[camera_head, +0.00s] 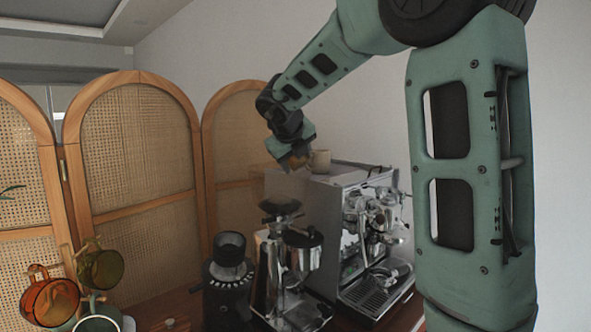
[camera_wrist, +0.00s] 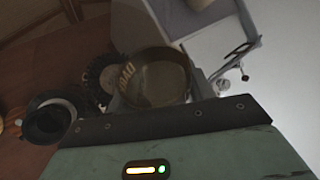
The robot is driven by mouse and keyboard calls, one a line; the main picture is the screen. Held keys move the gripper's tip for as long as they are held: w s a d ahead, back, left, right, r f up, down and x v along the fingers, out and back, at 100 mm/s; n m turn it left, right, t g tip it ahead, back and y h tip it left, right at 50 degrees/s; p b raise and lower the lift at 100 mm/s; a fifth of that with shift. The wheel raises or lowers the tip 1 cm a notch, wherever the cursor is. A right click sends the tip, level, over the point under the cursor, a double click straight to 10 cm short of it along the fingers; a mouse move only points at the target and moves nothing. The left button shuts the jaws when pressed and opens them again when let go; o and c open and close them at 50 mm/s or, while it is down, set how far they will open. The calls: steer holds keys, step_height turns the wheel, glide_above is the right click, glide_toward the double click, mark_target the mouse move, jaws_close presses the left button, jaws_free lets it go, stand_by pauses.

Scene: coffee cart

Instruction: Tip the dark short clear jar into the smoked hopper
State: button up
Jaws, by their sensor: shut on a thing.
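The short clear jar (camera_wrist: 160,82) shows in the wrist view as a round brownish see-through vessel with pale lettering beside it. My gripper (camera_head: 294,160) is shut on the jar, which is a small brown shape (camera_head: 301,161) in the head view, partly hidden by the gripper. The jar's contents are too dim to tell. The smoked hopper (camera_head: 281,207) is a wide dark bowl on top of a chrome grinder (camera_head: 275,265). My gripper holds the jar above the hopper, apart from it.
A black grinder (camera_head: 229,275) stands left of the chrome one. A steel espresso machine (camera_head: 365,240) stands at the right, with a pale cup (camera_head: 320,160) on top. Amber and green glass mugs (camera_head: 50,298) are at the lower left. A cane folding screen (camera_head: 135,150) stands behind.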

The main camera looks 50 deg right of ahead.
mark_target(308, 155)
steer(key=shift+s+d+r+m+t+b, duration=0.15)
steer(key=shift+s+m+t+b, duration=0.15)
steer(key=shift+s+t, duration=0.2)
steer(key=shift+s+d+r+m+t+b, duration=0.15)
steer(key=shift+s+m+t+b, duration=0.05)
steer(key=shift+s+t+b, duration=0.25)
steer(key=t+b, duration=0.1)
steer(key=s+m+t+b, duration=0.1)
steer(key=m+t+b, duration=0.1)
steer(key=shift+s+d+r+y+b, duration=0.15)
steer(key=shift+r+y+b, duration=0.15)
steer(key=shift+b, duration=0.1)
steer(key=shift+s+d+r+m+t+b, duration=0.1)
steer(key=shift+s+r+m+t+b, duration=0.25)
steer(key=shift+t+b, duration=0.5)
